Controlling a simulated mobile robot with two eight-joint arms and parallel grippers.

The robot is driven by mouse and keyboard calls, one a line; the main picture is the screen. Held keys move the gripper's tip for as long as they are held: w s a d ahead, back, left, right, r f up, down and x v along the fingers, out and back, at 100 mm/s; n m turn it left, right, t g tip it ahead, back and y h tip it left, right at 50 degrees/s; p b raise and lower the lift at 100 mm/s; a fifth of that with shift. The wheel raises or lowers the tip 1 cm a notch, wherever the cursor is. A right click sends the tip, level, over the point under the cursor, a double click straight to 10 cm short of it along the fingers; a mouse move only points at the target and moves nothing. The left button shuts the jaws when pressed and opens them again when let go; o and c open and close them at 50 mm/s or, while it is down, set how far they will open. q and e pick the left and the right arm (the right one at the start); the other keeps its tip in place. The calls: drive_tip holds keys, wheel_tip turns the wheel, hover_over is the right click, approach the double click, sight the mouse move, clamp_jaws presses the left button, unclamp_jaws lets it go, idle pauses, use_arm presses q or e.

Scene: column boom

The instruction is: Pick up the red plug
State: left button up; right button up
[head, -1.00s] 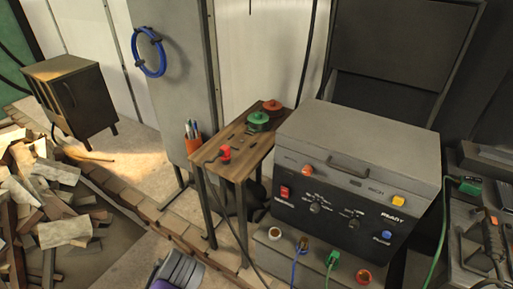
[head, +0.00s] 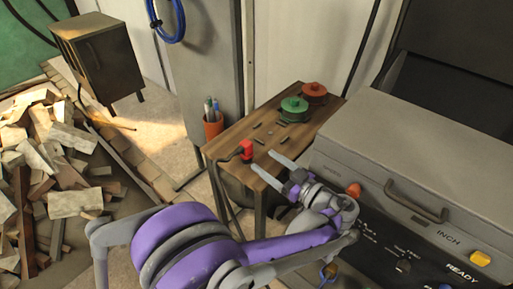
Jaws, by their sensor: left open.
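The red plug (head: 246,149) stands on the near left part of the small wooden table (head: 262,115), with a dark cable running from it over the table's edge. My left gripper (head: 262,163) is open, its two grey fingers pointing up and left toward the plug. The fingertips are just to the right of the plug and below it in the picture. Nothing is between the fingers. Whether a fingertip is above the table's surface or beside its edge I cannot tell. My right gripper is out of view.
A green reel (head: 293,107) and a red reel (head: 314,92) sit at the table's far end. An orange pen cup (head: 213,126) is at its left. The grey machine box (head: 415,150) is close on the right. Wood rubble (head: 62,150) lies at left.

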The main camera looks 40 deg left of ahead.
sight(250, 150)
use_arm(q)
drive_tip(key=a, duration=0.3)
drive_tip(key=shift+w+a+f, duration=0.1)
drive_tip(key=shift+w+a, duration=0.2)
drive_tip(key=shift+a, duration=0.7)
drive_tip(key=shift+w+a, duration=0.25)
drive_tip(key=shift+a, duration=0.8)
drive_tip(key=shift+w+a+f, duration=0.1)
drive_tip(key=shift+w+a, duration=0.2)
drive_tip(key=shift+a, duration=0.7)
drive_tip(key=shift+c, duration=0.3)
clamp_jaws()
